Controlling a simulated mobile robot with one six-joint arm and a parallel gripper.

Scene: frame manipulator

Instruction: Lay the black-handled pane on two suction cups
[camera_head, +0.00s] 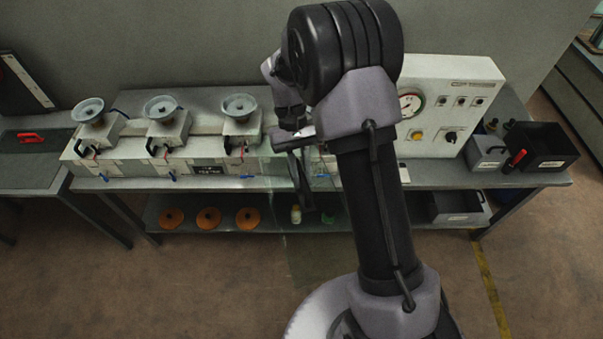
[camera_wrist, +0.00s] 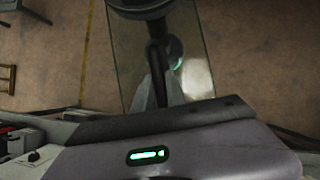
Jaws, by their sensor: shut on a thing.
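The clear glass pane (camera_wrist: 127,55) hangs from my gripper, and its black handle (camera_wrist: 155,58) is between my fingers (camera_wrist: 157,93). In the head view my gripper (camera_head: 303,160) is in front of the bench, right of the cups, partly hidden by my own arm. The pane shows there only as a faint greenish sheet (camera_head: 312,262), seemingly tilted steeply. Three grey suction cups stand on metal blocks along the bench: left (camera_head: 88,110), middle (camera_head: 161,108) and right (camera_head: 239,106). All three are bare. The pane is apart from them.
A control panel (camera_head: 452,105) with a gauge stands behind my arm. Dark bins (camera_head: 540,147) are at the right end. A red handle (camera_head: 30,137) lies on a dark sheet at the far left. Orange discs (camera_head: 208,218) lie on the lower shelf. Floor in front is clear.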

